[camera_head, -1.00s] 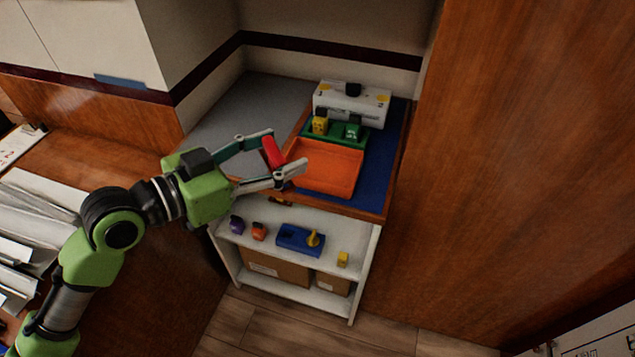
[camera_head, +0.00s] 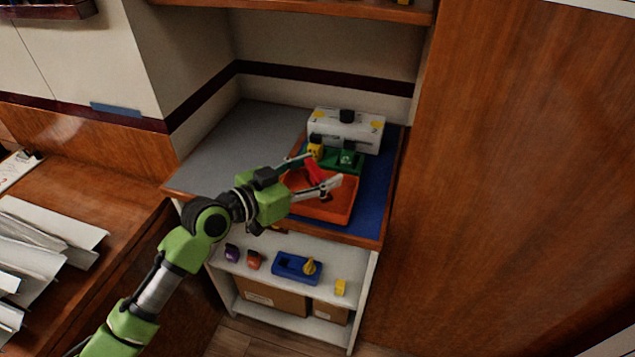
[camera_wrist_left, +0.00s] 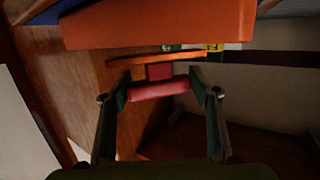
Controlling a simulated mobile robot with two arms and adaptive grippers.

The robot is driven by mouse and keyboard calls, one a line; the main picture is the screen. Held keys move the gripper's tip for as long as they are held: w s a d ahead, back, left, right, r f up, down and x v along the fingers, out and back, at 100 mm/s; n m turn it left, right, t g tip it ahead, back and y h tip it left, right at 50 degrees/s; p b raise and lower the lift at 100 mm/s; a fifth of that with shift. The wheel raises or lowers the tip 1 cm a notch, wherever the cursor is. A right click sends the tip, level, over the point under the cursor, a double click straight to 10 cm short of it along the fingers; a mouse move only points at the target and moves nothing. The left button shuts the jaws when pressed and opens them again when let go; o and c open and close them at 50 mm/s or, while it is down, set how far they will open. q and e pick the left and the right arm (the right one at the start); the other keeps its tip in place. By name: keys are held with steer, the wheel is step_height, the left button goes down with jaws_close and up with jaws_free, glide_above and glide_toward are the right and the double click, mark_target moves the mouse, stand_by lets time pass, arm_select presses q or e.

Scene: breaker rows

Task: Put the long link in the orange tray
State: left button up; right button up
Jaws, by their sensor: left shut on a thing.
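My left gripper (camera_head: 321,171) is shut on a red bar, the long link (camera_head: 314,169). In the head view the link appears over the orange tray (camera_head: 335,212); its exact height above the tray is hard to tell. In the left wrist view the red link (camera_wrist_left: 160,90) spans between the two fingertips, with a smaller red block-like part just beyond it. The orange tray wall (camera_wrist_left: 160,24) fills the top of that view. The fingers hide part of the tray in the head view. My right gripper is not in view.
Behind the tray is a green tray (camera_head: 347,161) with a yellow piece (camera_head: 315,151) and a green piece. A white box (camera_head: 346,129) stands at the back. A shelf below holds a blue holder (camera_head: 297,266) and small coloured pieces. A wooden panel (camera_head: 500,180) stands at right.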

mark_target(318, 184)
arm_select(q)
steer(key=shift+w+d+f, duration=0.1)
steer(key=shift+w+f, duration=0.1)
step_height(318, 184, down, 3)
steer(key=shift+w+f, duration=0.15)
steer(key=shift+f, duration=0.05)
steer(key=o, duration=0.8)
steer(key=shift+f, duration=0.2)
steer(key=o, duration=0.4)
steer(key=shift+o, duration=0.2)
steer(key=shift+r, duration=0.1)
